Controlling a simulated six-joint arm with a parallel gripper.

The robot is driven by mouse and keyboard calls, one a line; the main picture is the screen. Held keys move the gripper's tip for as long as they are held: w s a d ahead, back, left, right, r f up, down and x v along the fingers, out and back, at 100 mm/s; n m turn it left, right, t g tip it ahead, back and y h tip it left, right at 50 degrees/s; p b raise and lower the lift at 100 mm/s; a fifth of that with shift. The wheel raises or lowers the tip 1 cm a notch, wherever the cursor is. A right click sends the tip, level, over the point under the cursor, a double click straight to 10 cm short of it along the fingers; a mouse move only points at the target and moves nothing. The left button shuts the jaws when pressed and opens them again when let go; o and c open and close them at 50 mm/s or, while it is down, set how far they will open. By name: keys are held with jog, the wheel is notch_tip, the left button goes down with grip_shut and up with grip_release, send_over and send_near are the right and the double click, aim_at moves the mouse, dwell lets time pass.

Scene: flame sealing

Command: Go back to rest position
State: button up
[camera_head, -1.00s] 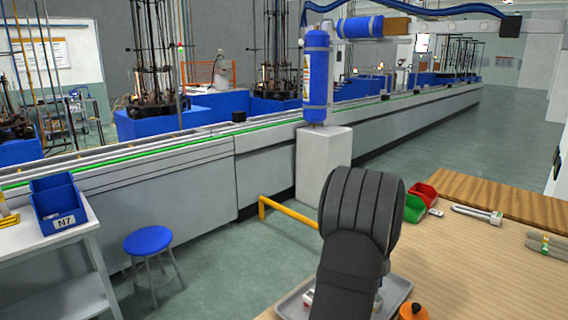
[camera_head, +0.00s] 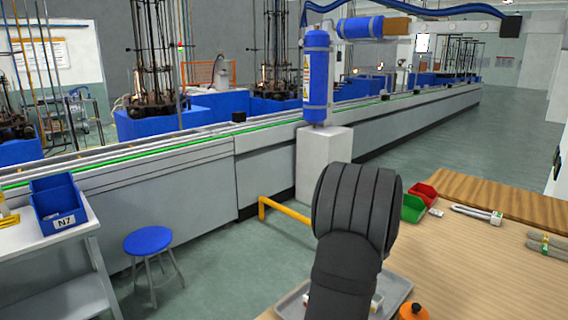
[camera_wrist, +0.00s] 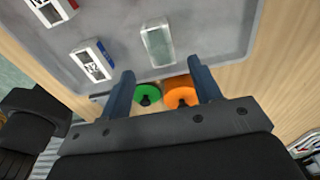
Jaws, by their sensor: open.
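My gripper (camera_wrist: 162,92) is open and empty in the wrist view, with its two dark blue fingers apart above the wooden table. Between and beyond the fingertips lie a green round thing (camera_wrist: 147,92) and an orange round thing (camera_wrist: 181,92), each with a dark knob. The orange one also shows in the head view (camera_head: 413,312). A grey tray (camera_wrist: 240,25) lies beyond the fingers with small labelled boxes in it. In the head view my dark arm covers the gripper and much of the tray.
A red bin (camera_head: 424,192) and a green bin (camera_head: 413,208) stand at the table's back left, near metal tongs (camera_head: 476,214). A blue stool (camera_head: 148,241) and a white bench with a blue N7 bin (camera_head: 57,205) are at left. The table's middle right is clear.

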jog(key=f, duration=0.9)
jog(key=shift+s+d, duration=0.35)
jog(key=shift+s, duration=0.05)
jog(key=r, duration=0.5)
jog(key=shift+s+d, duration=0.15)
jog(key=shift+d, duration=0.05)
jog(key=s+d+r, duration=0.6)
jog(key=s+r, duration=0.1)
jog(key=s, duration=0.3)
jog(key=s+a, duration=0.2)
jog(key=s, duration=1)
jog(key=s+a, duration=0.3)
jog(key=s, duration=0.9)
jog(key=w+a+f, duration=0.1)
jog(key=w+f, duration=0.3)
jog(key=w, duration=0.2)
jog(key=shift+w+a+f, duration=0.15)
jog(key=shift+w+a, duration=0.05)
jog(key=shift+a, duration=0.2)
